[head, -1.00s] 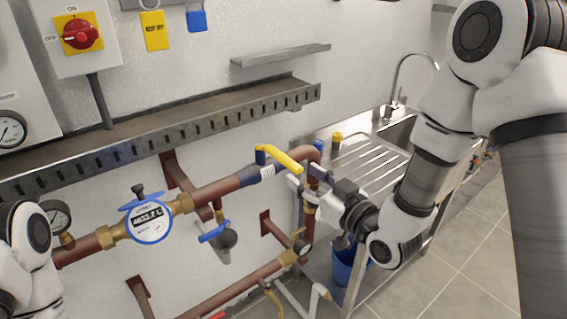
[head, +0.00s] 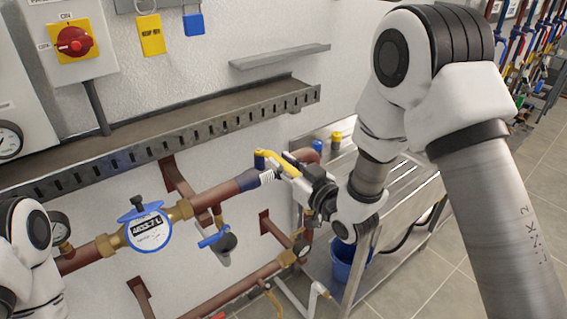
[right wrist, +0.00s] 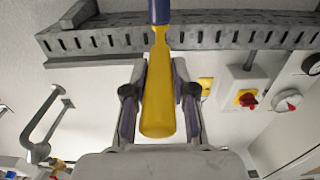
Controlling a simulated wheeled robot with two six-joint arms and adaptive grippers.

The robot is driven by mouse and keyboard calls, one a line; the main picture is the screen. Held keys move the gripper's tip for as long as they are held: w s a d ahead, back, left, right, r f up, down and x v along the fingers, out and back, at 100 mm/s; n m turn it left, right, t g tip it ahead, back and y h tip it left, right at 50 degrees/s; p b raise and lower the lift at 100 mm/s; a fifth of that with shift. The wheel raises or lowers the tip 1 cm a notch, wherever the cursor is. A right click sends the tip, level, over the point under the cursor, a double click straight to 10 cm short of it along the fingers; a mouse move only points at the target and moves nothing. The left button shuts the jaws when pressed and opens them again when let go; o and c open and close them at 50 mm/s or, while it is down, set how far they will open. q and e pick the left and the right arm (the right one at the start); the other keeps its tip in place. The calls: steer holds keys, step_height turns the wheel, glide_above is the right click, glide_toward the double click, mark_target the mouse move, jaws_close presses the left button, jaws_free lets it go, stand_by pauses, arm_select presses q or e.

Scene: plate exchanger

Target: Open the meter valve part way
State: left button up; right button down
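The valve's yellow lever handle (head: 264,155) sits on the copper pipe (head: 215,196) to the right of the blue-rimmed water meter (head: 148,231).
A slotted metal tray (head: 160,135) runs along the wall above the pipe. A small blue-handled tap (head: 213,237) hangs below the pipe. A steel sink bench (head: 395,200) stands at the right, with a blue bucket (head: 342,268) under it.

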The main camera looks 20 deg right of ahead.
steer(key=shift+d+r, duration=0.1)
steer(key=shift+w+d+r+n+g+y, duration=0.1)
steer(key=shift+w+d+n+g+y, duration=0.55)
steer(key=shift+n+g+y, duration=0.5)
steer(key=shift+w+d+r+n+g+y, duration=0.1)
steer(key=shift+w+d+n+g+y, duration=0.3)
steer(key=shift+d+n+g+y, duration=0.75)
steer(key=shift+w+d+n+g+y, duration=0.3)
steer(key=shift+w+n+g+y, duration=0.4)
steer(key=shift+y, duration=0.9)
steer(key=shift+s, duration=0.15)
steer(key=c, duration=0.9)
jaws_free()
steer(key=shift+c, duration=0.2)
steer(key=shift+s, duration=0.1)
steer(key=shift+f, duration=0.1)
